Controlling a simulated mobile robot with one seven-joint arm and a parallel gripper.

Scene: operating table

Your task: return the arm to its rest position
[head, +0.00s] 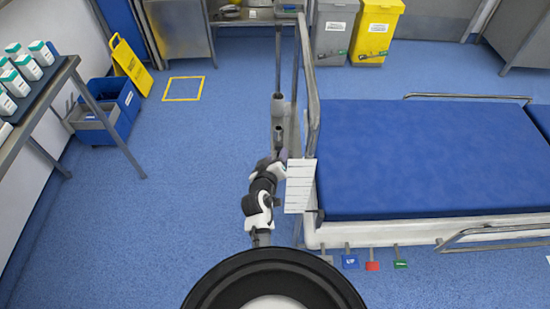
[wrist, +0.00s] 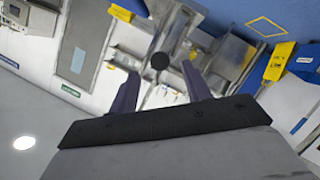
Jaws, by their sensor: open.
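My arm (head: 258,200) is white and black and stretches forward beside the blue operating table in the head view. My gripper (head: 282,157) is at its far end, small and partly hidden by the arm, close to a white labelled panel at the table's left end. In the wrist view my gripper (wrist: 158,82) shows two dark purple fingers set well apart. The gripper is open, with nothing held between the fingers. The wrist view looks out across the tilted room.
The blue operating table (head: 400,165) with metal rails stands at right. The white panel (head: 299,186) and a metal pole (head: 278,95) are close to my arm.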

